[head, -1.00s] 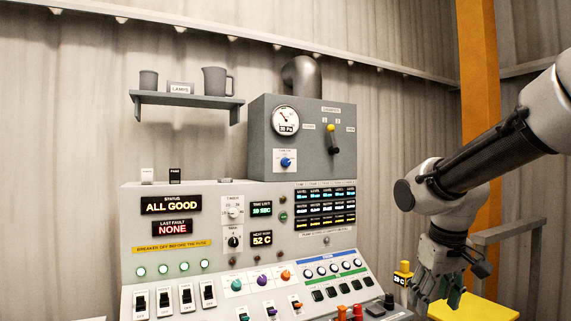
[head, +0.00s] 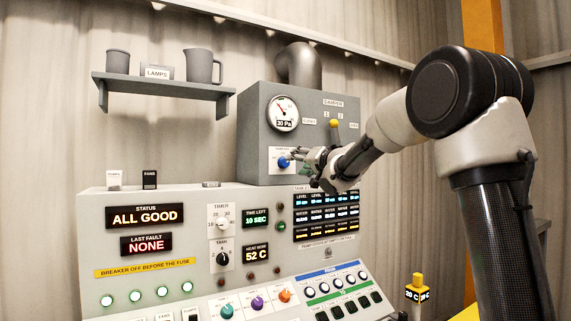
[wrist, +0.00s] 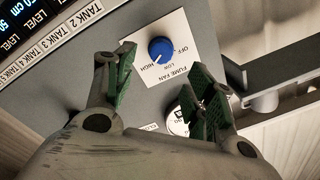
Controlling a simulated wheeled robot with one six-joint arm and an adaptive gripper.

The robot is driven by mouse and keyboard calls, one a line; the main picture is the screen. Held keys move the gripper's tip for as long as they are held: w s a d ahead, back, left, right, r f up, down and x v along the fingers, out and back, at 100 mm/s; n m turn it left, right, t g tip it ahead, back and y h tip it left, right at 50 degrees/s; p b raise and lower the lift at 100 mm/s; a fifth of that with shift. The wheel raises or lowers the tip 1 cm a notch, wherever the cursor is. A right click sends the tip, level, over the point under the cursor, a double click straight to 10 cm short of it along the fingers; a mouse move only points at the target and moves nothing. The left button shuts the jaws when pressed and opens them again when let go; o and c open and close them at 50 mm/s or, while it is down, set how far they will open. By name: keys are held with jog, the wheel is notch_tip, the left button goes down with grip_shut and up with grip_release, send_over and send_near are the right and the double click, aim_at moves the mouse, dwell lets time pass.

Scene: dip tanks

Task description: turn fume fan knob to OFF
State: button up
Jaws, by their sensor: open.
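The fume fan knob (head: 284,162) is a round blue knob on a white plate, low on the front of the grey box. In the wrist view the knob (wrist: 161,50) sits on its plate with the words OFF, LOW and HIGH beside it. A small pale mark at its lower edge seems to point toward HIGH. My gripper (head: 303,158) is just right of the knob in the head view. In the wrist view my gripper (wrist: 163,66) is open, its green-padded fingers either side of the plate, with the knob between and ahead, apparently not touched.
A pressure gauge (head: 283,114) sits above the knob, and a yellow-tipped damper lever (head: 334,127) is to its upper right. The console (head: 180,265) with displays, switches and coloured knobs spreads below. A shelf (head: 160,87) hangs at upper left.

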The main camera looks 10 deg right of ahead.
aim_at(284, 163)
jog(key=x, duration=0.7)
jog(key=shift+w+a+m, duration=0.15)
jog(key=shift+w+m, duration=0.15)
jog(key=shift+w, duration=0.05)
jog(key=c, duration=1)
